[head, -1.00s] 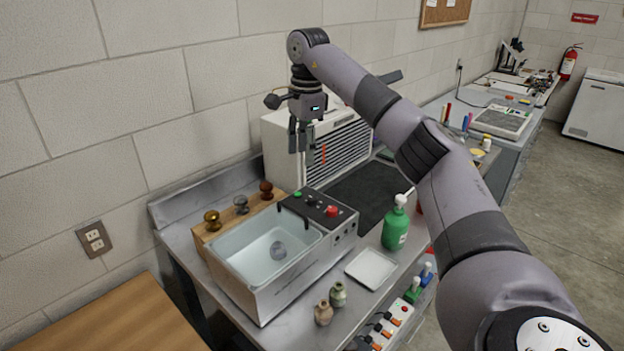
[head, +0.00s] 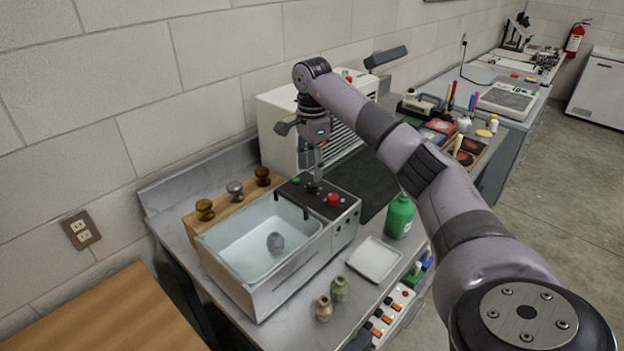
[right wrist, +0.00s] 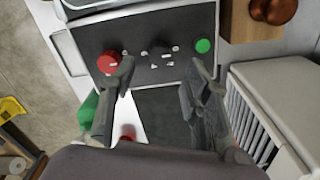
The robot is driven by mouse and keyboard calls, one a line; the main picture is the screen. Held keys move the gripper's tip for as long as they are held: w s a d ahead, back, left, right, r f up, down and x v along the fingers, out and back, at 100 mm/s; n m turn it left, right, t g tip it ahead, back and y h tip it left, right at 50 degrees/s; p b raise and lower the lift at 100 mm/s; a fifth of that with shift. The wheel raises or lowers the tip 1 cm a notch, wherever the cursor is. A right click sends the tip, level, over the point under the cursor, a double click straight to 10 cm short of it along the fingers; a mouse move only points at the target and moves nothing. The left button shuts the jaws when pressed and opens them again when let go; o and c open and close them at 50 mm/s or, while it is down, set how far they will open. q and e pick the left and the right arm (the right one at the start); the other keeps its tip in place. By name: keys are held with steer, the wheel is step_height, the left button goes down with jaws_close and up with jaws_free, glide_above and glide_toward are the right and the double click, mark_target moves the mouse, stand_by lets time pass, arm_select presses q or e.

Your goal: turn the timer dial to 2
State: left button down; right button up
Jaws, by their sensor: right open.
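The timer dial (right wrist: 158,54) is a dark round knob with small white marks around it, on the black control panel (right wrist: 140,22) of the metal basin unit. It lies between a red button (right wrist: 108,62) and a green button (right wrist: 203,46). My right gripper (right wrist: 160,66) is open, with one finger on each side of the dial's line, and I see no clear contact. In the head view my right gripper (head: 316,178) points down just above the panel and mostly hides the dial. The dial's setting is too small to read. My left gripper is not in view.
The open basin (head: 245,245) holds water and a grey object. Rounded knobbed pieces (head: 205,210) stand on a wooden block behind it. A white louvred box (head: 285,125) stands close behind the gripper. A green bottle (head: 398,217) and a white tray (head: 374,260) are to the right.

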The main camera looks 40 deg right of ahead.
mark_target(312, 184)
step_height(312, 184, down, 3)
steer(key=shift+s+a+r, duration=0.1)
steer(key=shift+r, duration=0.05)
steer(key=shift+f+p, duration=0.4)
steer(key=shift+f, duration=0.6)
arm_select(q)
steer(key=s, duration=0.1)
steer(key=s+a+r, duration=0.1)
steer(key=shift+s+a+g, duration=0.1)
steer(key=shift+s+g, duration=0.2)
arm_select(e)
steer(key=c, duration=0.6)
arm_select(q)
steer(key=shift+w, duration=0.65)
arm_select(e)
jaws_close()
